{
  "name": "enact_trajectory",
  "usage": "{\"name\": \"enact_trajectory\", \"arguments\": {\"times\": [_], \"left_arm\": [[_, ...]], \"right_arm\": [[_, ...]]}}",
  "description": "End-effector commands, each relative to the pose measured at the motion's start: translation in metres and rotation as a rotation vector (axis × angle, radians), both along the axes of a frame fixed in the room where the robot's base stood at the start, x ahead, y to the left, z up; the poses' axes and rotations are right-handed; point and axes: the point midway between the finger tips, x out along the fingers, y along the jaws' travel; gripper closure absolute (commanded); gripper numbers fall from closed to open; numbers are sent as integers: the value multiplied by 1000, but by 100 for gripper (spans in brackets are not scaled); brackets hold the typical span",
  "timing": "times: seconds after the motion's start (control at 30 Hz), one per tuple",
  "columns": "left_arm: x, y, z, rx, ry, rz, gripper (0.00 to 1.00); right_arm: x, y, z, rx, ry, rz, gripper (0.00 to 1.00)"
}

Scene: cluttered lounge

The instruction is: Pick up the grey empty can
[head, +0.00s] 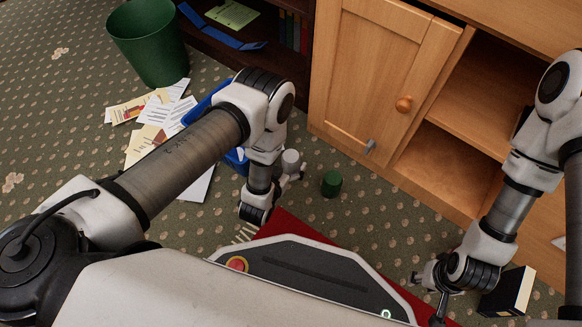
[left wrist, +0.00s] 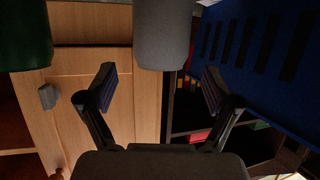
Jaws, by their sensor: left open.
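The grey can (head: 291,161) stands on the carpet between the blue crate and the wooden cabinet in the head view. In the left wrist view the grey can (left wrist: 162,35) is at the top middle, cut off by the frame edge. My left gripper (head: 287,180) is open, close beside the can. In the left wrist view its fingertips (left wrist: 160,76) are spread to either side of the can's line, with nothing held between them. My right gripper (head: 428,292) is at the lower right, its fingers apart and empty, far from the can.
A green can (head: 332,184) stands right of the grey one. The blue crate (head: 237,160) is partly hidden behind my left arm. Papers (head: 150,105) lie by a green bin (head: 148,45). The cabinet (head: 365,80) stands behind; a black box (head: 508,290) lies near my right gripper.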

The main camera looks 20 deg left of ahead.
Motion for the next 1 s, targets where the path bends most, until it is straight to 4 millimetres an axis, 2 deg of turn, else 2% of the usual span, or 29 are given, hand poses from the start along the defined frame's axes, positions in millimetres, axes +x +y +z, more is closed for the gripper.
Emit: {"name": "enact_trajectory", "arguments": {"times": [0.03, 0.1, 0.2, 0.4, 0.47, 0.5, 0.6, 0.9, 1.0], "left_arm": [[9, -1, -14, 0, -4, 0, 10], [20, -2, -16, 0, -4, 0, 10], [29, -3, -17, 0, 0, 0, 10], [29, -3, -14, 0, 1, 0, 10], [29, -3, -14, 0, 2, 0, 32], [29, -3, -14, 0, 2, 0, 46], [29, -3, -14, 0, 2, 0, 75], [29, -3, -14, 0, 2, 0, 75], [29, -3, -4, 0, 2, 0, 75]], "right_arm": [[1, 0, -20, 0, -2, -2, 60], [3, 0, -27, -1, -8, 1, 60], [6, -1, -30, -3, -15, 5, 60], [6, -1, -28, -3, -17, 6, 60], [6, -1, -28, -3, -17, 6, 60], [6, -1, -28, -3, -17, 6, 60], [6, -1, -28, -3, -17, 6, 60], [6, -1, -27, -3, -16, 6, 60], [5, 0, -20, -3, -13, 4, 60]]}}
